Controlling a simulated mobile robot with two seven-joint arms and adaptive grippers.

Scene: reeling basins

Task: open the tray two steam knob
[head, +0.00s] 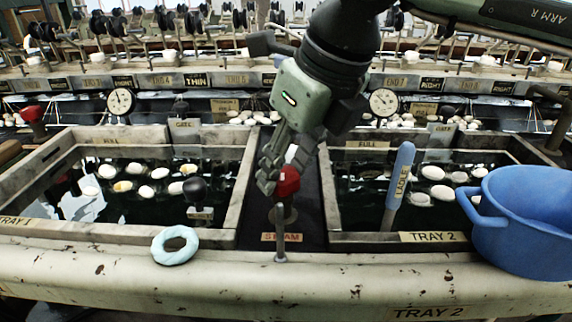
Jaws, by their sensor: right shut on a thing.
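A red steam knob (288,182) stands on a short stem between the two basins, just left of tray 2, behind a "STEAM" label (281,237). My right gripper (277,175) comes down from above and is shut on this red knob; its fingers hide part of the knob's left and top. The tray 2 basin (420,237) is to the right, with dark water and several white cocoons. My left gripper is out of view.
A pale blue ring (175,246) lies on the front ledge. Another red knob (33,114) is at far left.

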